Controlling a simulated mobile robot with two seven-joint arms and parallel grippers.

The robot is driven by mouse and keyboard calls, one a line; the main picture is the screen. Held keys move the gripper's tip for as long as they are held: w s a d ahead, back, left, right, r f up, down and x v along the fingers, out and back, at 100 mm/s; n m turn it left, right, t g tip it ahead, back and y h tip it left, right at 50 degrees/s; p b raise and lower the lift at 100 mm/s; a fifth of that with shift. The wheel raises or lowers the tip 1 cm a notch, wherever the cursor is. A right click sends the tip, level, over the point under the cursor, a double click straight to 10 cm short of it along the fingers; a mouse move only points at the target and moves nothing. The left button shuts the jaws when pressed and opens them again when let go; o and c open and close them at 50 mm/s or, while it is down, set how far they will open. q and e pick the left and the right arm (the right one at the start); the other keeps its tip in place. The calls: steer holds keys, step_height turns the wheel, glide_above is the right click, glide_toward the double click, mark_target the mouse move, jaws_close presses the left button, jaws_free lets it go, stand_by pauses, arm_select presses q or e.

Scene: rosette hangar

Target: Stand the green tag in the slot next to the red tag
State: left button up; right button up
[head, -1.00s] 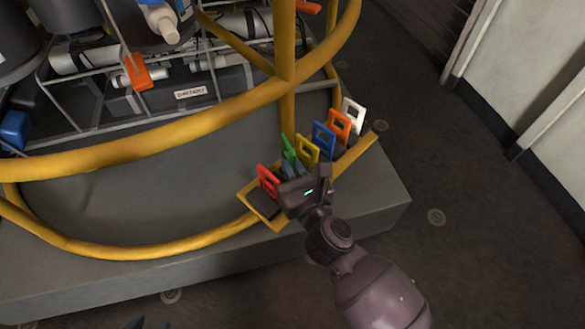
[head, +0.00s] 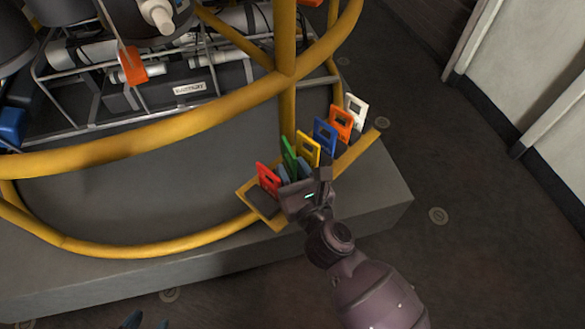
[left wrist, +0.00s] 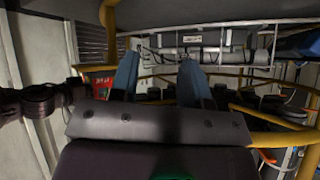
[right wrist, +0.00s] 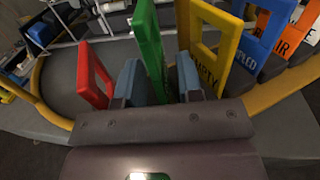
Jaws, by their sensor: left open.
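The green tag (head: 289,156) stands in the row of tags between the red tag (head: 268,180) and the yellow tag (head: 308,150). My right gripper (head: 295,175) is at the row, with its fingers apart. In the right wrist view, the green tag (right wrist: 149,50) rises between those fingers, closer to the left one, with a gap to the right one. The red tag (right wrist: 94,75) stands left of the fingers. The tags' lower ends and slots are hidden by the gripper. My left gripper (head: 147,322) is open and empty at the bottom edge of the head view.
Blue (head: 325,138), orange (head: 341,124) and white (head: 356,110) tags continue the row beyond the yellow one. The yellow-edged rack (head: 262,212) sits on a grey platform (head: 375,190). A yellow rail (head: 150,148) curves over the platform. The dark floor at right is clear.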

steer(key=shift+r, duration=0.4)
steer(key=shift+s+d+r+p, duration=0.1)
steer(key=shift+s+p, duration=0.05)
steer(key=shift+p, duration=0.15)
arm_select(q)
steer(key=shift+s+a, duration=0.1)
steer(key=shift+s, duration=0.05)
arm_select(e)
steer(key=v, duration=1.1)
steer(key=shift+s, duration=0.35)
arm_select(q)
steer(key=shift+r, duration=0.1)
